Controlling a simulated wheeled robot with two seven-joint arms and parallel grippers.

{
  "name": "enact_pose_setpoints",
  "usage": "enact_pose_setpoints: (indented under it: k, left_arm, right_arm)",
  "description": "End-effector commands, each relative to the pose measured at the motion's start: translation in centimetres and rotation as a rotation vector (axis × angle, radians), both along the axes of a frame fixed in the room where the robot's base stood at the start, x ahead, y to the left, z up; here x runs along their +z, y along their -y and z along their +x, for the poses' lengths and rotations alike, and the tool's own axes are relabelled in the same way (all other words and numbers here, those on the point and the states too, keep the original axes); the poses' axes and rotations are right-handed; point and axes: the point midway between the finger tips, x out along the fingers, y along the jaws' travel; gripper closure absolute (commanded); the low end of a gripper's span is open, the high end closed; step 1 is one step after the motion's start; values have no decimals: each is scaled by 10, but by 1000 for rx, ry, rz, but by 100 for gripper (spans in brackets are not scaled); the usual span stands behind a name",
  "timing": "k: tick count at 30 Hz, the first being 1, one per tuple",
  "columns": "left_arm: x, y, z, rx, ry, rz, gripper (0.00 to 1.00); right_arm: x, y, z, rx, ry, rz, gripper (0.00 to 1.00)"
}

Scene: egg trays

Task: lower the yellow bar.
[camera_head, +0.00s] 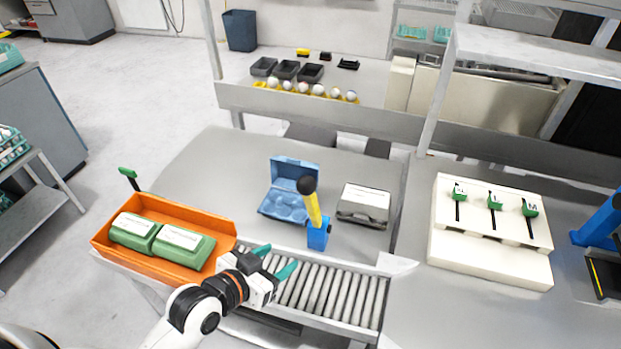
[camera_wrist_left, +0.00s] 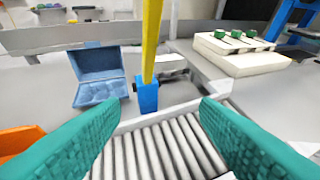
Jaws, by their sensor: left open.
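The yellow bar (camera_head: 314,208) stands nearly upright, its foot in a blue bracket (camera_head: 318,236) at the far edge of the roller conveyor. A black knob (camera_head: 307,185) tops it in the head view. In the left wrist view the yellow bar (camera_wrist_left: 151,40) rises out of the top of the frame from the blue bracket (camera_wrist_left: 147,97). My left gripper (camera_head: 283,257) is open and empty over the conveyor, short of the bar and left of it in the head view. Its green fingers (camera_wrist_left: 140,140) frame the rollers in the wrist view. My right gripper does not show.
An open blue egg carton (camera_head: 285,205) lies behind the bar, with a closed grey carton (camera_head: 364,203) to its right. An orange tray (camera_head: 150,208) with two green cartons stands left. The roller conveyor (camera_head: 330,296) lies below. A white panel with green sliders (camera_head: 490,262) is at right.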

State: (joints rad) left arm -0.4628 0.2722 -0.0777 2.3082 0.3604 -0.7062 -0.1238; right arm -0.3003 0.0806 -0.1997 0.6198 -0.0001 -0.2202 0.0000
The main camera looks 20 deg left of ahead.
Motion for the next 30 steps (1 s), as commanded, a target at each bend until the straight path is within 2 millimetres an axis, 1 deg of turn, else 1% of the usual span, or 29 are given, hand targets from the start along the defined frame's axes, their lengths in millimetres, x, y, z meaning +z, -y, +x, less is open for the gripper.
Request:
enact_pose_setpoints:
  k: [1,2,3,4,6,9,11,14,17,24,30]
  left_arm:
    - [26,0,8,-13,92,-26,44]
    - [40,1,11,-17,146,-46,44]
    - [59,1,15,-24,214,-71,44]
    - [73,1,17,-29,262,-89,44]
    - [97,0,20,-35,348,-124,44]
    - [117,0,21,-37,417,-153,44]
    - [122,0,23,-37,433,-160,44]
    - [124,3,32,-34,437,-162,44]
    - [125,9,46,-34,438,-164,44]
    - [124,28,92,-34,434,-162,44]
    - [123,39,120,-34,433,-162,44]
  right_arm:
    - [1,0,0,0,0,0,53]
    - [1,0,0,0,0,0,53]
    - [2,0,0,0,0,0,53]
    - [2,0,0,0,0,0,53]
    - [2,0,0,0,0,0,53]
    - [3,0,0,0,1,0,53]
    - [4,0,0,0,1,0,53]
    - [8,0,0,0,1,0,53]
    - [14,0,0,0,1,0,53]
    - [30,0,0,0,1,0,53]
    - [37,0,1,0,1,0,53]
